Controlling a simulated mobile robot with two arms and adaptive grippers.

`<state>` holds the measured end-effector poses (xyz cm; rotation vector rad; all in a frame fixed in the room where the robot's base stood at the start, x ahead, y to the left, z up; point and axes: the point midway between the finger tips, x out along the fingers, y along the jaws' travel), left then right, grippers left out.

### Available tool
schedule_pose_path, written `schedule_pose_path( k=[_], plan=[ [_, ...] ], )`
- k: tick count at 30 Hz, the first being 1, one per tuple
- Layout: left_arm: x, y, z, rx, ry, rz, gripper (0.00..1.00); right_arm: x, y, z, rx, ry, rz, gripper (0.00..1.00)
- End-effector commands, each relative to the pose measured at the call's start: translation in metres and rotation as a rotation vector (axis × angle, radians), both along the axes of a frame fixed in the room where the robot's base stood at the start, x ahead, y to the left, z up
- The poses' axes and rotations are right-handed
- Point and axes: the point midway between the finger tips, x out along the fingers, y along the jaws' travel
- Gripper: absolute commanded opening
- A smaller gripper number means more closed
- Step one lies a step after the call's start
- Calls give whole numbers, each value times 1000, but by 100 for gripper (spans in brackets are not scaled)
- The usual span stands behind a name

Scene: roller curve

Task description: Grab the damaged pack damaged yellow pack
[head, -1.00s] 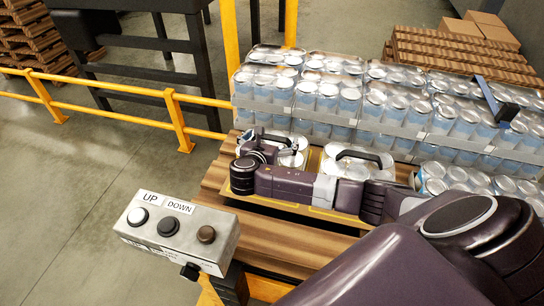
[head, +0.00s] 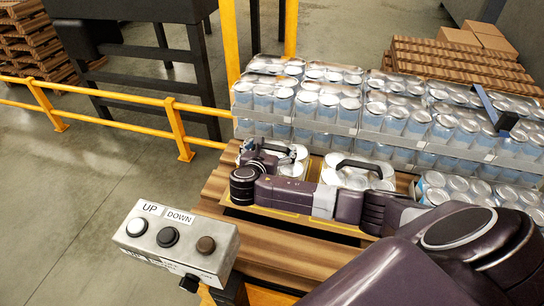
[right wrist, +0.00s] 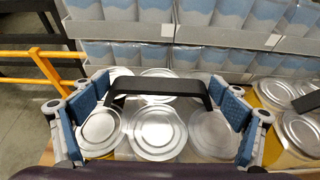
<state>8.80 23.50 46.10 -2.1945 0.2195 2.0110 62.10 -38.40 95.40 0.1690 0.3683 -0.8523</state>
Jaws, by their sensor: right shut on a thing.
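A yellow pack of silver-topped cans with a black handle (right wrist: 160,92) fills the middle of the right wrist view. In the head view its can tops (head: 290,154) show partly behind my right arm. My right gripper (head: 272,153) is over this pack. In the right wrist view its blue-padded fingers (right wrist: 168,108) stand at the left and right of the handle, shut on the pack. I cannot make out any damage on it. A second yellow pack with a black handle (head: 357,168) stands just to its right. My left gripper is not in view.
Stacked blue-and-silver can trays (head: 330,118) stand close behind the packs. Wooden slats (head: 270,238) lie in front. A control box with UP and DOWN labels (head: 185,238) is at the front left. A yellow rail (head: 130,108) runs along the left.

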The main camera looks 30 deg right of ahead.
Motion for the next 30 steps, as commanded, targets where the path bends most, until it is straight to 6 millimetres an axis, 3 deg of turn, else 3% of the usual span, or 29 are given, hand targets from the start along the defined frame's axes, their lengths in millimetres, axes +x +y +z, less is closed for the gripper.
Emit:
schedule_pose_path(
  k=[10, 24, 30],
  plan=[
    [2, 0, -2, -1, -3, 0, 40, 2, -1, 32, -1, -10, 0, 33],
    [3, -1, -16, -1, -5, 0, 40, 2, 0, 149, 0, -14, 1, 33],
    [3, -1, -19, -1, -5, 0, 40, 1, -1, 183, -1, -12, 0, 33]
  ],
)
